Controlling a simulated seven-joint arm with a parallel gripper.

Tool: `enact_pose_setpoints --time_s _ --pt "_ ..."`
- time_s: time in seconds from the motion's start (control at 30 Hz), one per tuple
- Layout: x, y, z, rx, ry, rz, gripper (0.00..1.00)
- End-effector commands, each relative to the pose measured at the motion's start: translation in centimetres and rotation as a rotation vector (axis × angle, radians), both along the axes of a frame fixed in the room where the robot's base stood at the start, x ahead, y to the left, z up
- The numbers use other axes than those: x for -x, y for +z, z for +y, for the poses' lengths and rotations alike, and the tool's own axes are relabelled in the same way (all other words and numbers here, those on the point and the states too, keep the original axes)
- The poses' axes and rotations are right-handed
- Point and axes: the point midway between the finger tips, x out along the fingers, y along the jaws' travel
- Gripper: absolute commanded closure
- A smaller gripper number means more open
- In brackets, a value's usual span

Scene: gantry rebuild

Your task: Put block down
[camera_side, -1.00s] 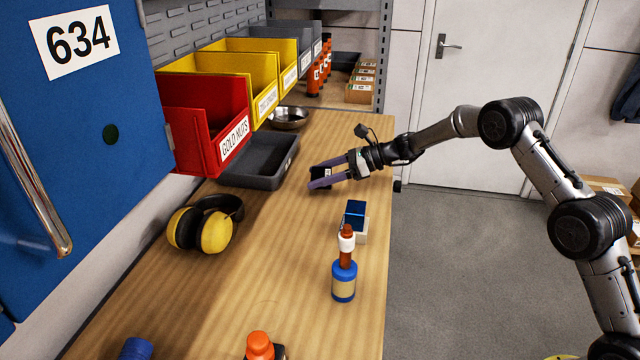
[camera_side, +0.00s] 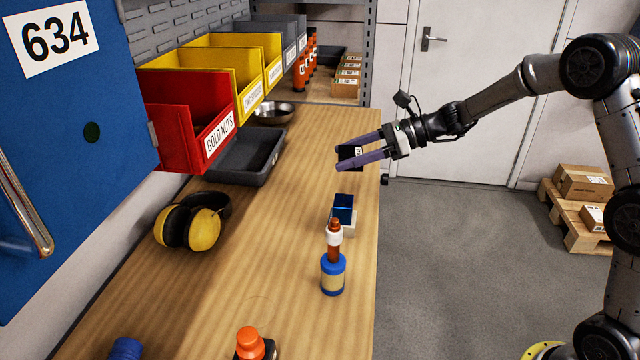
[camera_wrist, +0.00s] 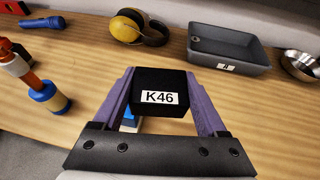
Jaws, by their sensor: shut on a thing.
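My gripper (camera_side: 362,157) is shut on a dark block and holds it above the right edge of the wooden bench. The block (camera_side: 347,154) is black with a white label. In the wrist view the block (camera_wrist: 160,92) sits between the two purple fingers and its label reads K46. A blue block-like piece on a pale base (camera_side: 343,212) stands on the bench below and nearer the side camera. In the wrist view the held block and a finger hide most of that blue piece (camera_wrist: 129,121).
Yellow ear defenders (camera_side: 203,230), a grey tray (camera_side: 240,160) and a metal bowl (camera_side: 273,113) lie along the wall side. The middle of the wooden bench (camera_side: 270,215) is clear.

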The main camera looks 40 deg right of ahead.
Motion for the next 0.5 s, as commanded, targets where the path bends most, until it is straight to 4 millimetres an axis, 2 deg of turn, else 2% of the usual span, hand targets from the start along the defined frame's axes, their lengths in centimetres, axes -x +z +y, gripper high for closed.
enact_pose_setpoints --time_s 0.13,0.27,0.37,0.5 --pt "-1.3 0.2 -1.1 -0.001 -0.091 -0.007 1.00" --pt "-2.3 -0.1 0.1 -0.001 -0.162 -0.008 1.00" --pt "-2.7 -0.5 2.0 -0.002 -0.203 -0.007 1.00" --pt "-2.4 -1.3 5.8 -0.003 -0.239 -0.006 1.00"
